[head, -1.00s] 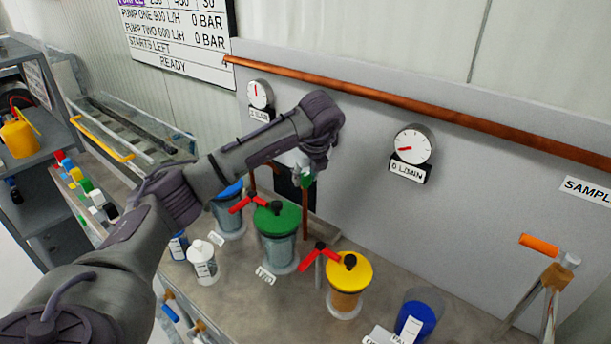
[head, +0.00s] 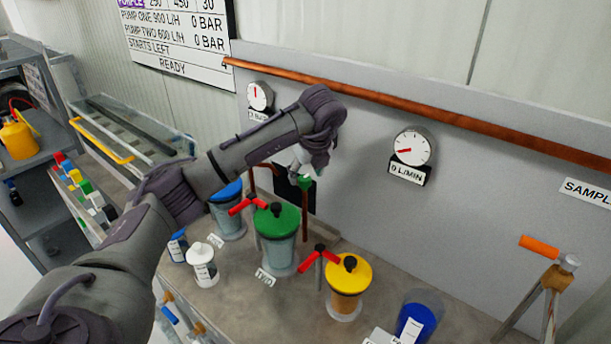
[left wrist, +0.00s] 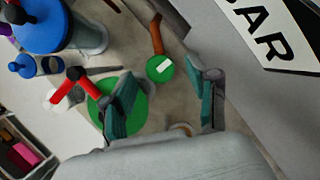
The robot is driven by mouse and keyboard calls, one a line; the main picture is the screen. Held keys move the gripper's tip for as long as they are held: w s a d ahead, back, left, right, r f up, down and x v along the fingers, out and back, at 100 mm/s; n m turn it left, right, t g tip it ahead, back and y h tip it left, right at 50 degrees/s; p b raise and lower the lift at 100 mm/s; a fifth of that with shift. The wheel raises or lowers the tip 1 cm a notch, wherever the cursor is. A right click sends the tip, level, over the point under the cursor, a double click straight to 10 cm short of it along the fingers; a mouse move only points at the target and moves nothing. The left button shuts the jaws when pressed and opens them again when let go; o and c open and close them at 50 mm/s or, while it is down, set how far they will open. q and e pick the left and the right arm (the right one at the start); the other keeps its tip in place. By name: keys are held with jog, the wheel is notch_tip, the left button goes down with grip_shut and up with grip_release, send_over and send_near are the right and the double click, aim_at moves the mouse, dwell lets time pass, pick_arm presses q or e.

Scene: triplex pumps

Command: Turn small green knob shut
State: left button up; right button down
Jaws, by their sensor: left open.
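The small green knob (left wrist: 160,68) is a round green disc with a white mark, on a copper pipe. It lies between and just beyond the fingertips of my left gripper (left wrist: 167,85) in the left wrist view. The fingers are apart with teal pads, and I see no contact with the knob. In the head view the small green knob (head: 305,183) shows just below my left wrist, which hides most of the gripper. My right gripper is not in view.
A large green-lidded jar (head: 278,245) with a red lever stands just below the knob. Blue-lidded (head: 228,220) and yellow-lidded (head: 347,288) jars flank it. A panel with gauges (head: 412,147) rises behind. A copper pipe (head: 420,103) runs above.

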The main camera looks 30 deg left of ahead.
pick_arm(q)
jog(key=v, duration=1)
jog(key=shift+r, duration=0.1)
